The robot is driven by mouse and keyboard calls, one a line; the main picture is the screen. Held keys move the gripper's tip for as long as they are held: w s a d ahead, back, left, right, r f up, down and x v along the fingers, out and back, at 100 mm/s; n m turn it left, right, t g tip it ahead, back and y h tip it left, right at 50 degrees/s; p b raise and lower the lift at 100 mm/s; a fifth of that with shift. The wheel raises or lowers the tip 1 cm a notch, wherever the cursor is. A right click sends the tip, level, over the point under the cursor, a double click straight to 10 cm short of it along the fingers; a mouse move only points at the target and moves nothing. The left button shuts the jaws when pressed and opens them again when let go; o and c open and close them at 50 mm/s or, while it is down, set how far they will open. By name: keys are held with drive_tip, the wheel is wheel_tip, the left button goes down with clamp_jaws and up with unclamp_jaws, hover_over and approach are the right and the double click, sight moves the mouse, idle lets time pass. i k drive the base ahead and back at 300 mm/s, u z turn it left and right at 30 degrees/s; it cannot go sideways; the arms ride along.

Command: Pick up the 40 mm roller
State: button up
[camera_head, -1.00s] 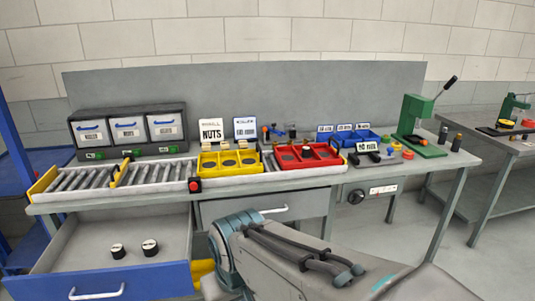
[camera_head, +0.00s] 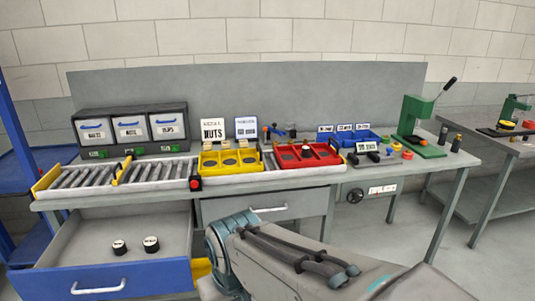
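Two short dark cylinders with white tops lie in the open drawer at the lower left: a left one (camera_head: 119,247) and a right one (camera_head: 151,244). They look like rollers, but I cannot read any size on them. The drawer (camera_head: 82,252) is grey inside with a blue front. My arm reaches in from the lower right and ends near the drawer's right side. My gripper is not visible; its end is hidden or out of frame.
Above the drawer, a bench carries a roller conveyor (camera_head: 85,177), a yellow tray (camera_head: 230,170) and a red tray (camera_head: 297,163). A second, closed drawer (camera_head: 225,209) sits right of the open one. A green press (camera_head: 428,150) stands at the right.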

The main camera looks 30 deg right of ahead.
sight(305, 153)
drive_tip(key=u, duration=0.05)
drive_tip(key=k, duration=0.45)
drive_tip(key=z, duration=1.2)
drive_tip(key=i, duration=0.9)
drive_tip(key=z, duration=0.5)
drive_tip(key=i, duration=1.3)
drive_tip(key=u, duration=1)
drive_tip(key=i, duration=0.5)
drive_tip(key=u, duration=0.5)
